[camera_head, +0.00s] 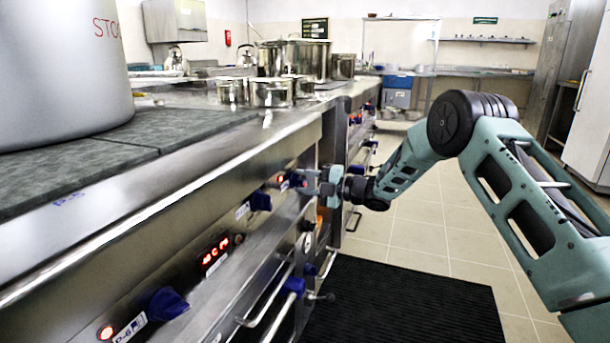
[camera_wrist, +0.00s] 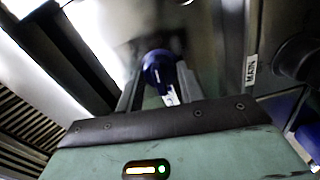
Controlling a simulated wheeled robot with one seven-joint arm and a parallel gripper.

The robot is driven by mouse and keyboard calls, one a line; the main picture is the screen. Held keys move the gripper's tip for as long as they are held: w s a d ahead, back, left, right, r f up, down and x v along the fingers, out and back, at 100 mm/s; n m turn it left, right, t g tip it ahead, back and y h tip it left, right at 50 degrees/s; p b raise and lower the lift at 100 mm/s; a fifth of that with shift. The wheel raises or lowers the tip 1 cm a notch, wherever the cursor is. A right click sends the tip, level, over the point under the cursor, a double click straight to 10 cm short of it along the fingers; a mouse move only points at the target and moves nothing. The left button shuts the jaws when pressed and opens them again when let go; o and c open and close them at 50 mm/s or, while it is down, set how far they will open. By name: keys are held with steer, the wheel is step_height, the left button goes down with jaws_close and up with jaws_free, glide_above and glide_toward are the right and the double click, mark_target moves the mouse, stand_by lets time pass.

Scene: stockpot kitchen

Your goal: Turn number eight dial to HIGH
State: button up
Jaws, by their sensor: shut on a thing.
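My gripper (camera_head: 312,182) reaches the front panel of the steel stove from the right in the head view. In the wrist view its fingers (camera_wrist: 160,84) are closed on a dark blue dial (camera_wrist: 160,66), one on each side. A white strip shows on the dial between the fingers. In the head view this dial is mostly hidden by my gripper, and its number and the HIGH mark cannot be read. A blue dial (camera_head: 260,201) sits nearer on the same panel, and another blue dial (camera_head: 168,303) beside a P-6 label is nearest.
Red lamps and a red display (camera_head: 215,254) line the panel. Oven handles (camera_head: 278,313) stick out below. A large stockpot (camera_head: 60,75) stands on the stove top, with steel pots (camera_head: 271,92) farther back. The tiled aisle and black mat (camera_head: 405,298) are clear.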

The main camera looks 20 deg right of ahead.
steer(key=m+p, duration=0.2)
steer(key=m, duration=0.1)
steer(key=shift+r+m+p, duration=0.1)
steer(key=shift+m+p, duration=0.2)
steer(key=shift+m, duration=0.1)
steer(key=m+p, duration=0.2)
steer(key=m, duration=0.1)
steer(key=shift+m, duration=0.3)
steer(key=m+p, duration=0.3)
steer(key=m, duration=0.3)
steer(key=shift+p, duration=0.4)
steer(key=m+p, duration=0.2)
steer(key=m, duration=0.3)
steer(key=shift+m, duration=0.4)
steer(key=m+p, duration=0.1)
steer(key=m, duration=0.4)
steer(key=o, duration=1)
